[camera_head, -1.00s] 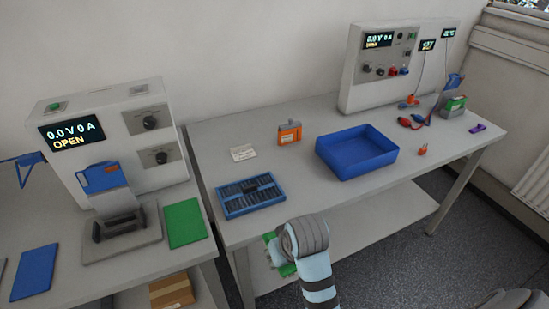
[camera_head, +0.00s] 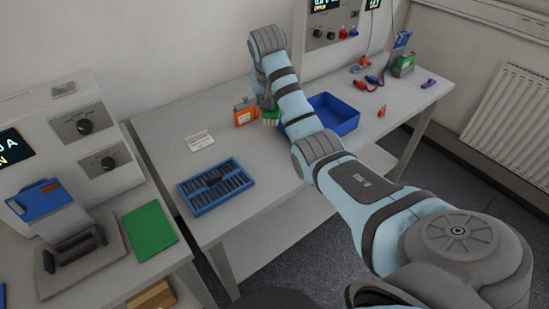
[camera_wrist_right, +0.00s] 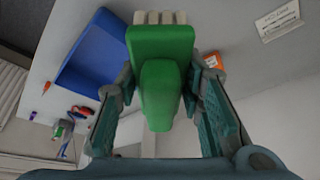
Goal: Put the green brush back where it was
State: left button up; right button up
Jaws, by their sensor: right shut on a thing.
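The green brush (camera_wrist_right: 163,75) is held between the two fingers of my right gripper (camera_wrist_right: 160,92), with its pale bristles pointing away from the wrist. In the head view the brush (camera_head: 271,117) shows partly behind my right arm, bristles down. It is over the table, beside the orange battery and the blue bin. I cannot tell whether the bristles touch the table. My right gripper in the head view is mostly hidden by its own arm. My left gripper is not in view.
The blue bin (camera_head: 338,108) stands right of the brush, partly covered by my arm. The orange battery (camera_head: 243,117) stands just left. A white card (camera_head: 200,140) and a blue tray of dark cells (camera_head: 218,189) lie further left. Table between them is clear.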

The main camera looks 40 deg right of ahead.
aim_at(275, 160)
jog(key=f, duration=0.6)
jog(key=f+b, duration=0.1)
jog(key=f, duration=1.2)
jog(key=shift+s+d+f+b, duration=0.15)
jog(key=shift+s+d+b, duration=0.1)
jog(key=shift+b, duration=0.1)
jog(key=o, duration=1.1)
jog(key=shift+a+r, duration=0.15)
jog(key=shift+r, duration=0.3)
jog(key=p+v, duration=0.2)
jog(key=v, duration=0.9)
jog(key=shift+p, duration=0.4)
